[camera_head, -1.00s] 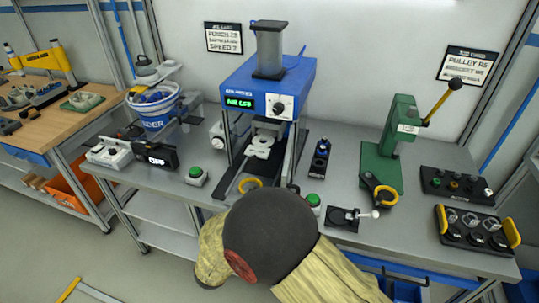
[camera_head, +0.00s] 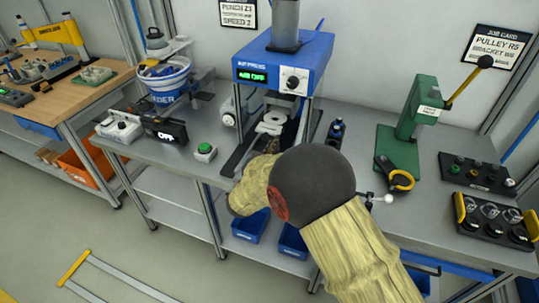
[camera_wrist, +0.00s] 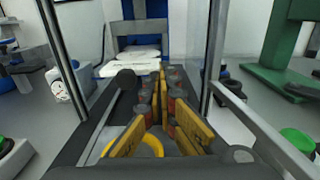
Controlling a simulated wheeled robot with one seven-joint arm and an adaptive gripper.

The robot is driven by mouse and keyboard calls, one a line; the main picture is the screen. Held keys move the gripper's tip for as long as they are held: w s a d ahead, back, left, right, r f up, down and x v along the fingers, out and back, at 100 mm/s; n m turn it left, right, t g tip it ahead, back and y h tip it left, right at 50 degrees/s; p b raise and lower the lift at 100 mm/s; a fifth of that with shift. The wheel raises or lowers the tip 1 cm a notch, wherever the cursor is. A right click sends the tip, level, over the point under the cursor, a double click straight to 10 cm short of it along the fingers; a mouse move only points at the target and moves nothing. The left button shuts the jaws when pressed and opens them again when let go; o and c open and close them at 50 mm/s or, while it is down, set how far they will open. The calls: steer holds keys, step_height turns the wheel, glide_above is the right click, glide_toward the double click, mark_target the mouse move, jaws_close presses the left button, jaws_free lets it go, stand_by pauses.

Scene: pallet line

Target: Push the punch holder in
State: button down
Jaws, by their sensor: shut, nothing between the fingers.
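The blue press (camera_head: 283,62) stands on the grey bench with a dark slide (camera_head: 236,161) running out of its front between two posts. A pale grey block, seemingly the punch holder (camera_head: 274,122), sits on the slide inside the press; it also shows in the wrist view (camera_wrist: 130,62). A yellow ring handle (camera_wrist: 151,146) shows low on the slide, partly behind my fingers. My gripper (camera_wrist: 161,76) is shut and empty, between the press posts, pointing at the block. I cannot tell whether its tips touch the block. My arm hides much of the slide in the head view.
A green button box (camera_head: 205,152) stands left of the press, another (camera_wrist: 298,141) to the right. A small dark bottle-like unit (camera_head: 336,133) and the green lever press (camera_head: 407,130) stand further right. The press posts leave little side room.

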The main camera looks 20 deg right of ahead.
steer(key=shift+w+d, duration=0.25)
steer(key=shift+w, duration=0.1)
steer(key=b+x, duration=0.1)
steer(key=x, duration=0.8)
steer(key=shift+r, duration=0.1)
steer(key=shift+a, duration=0.1)
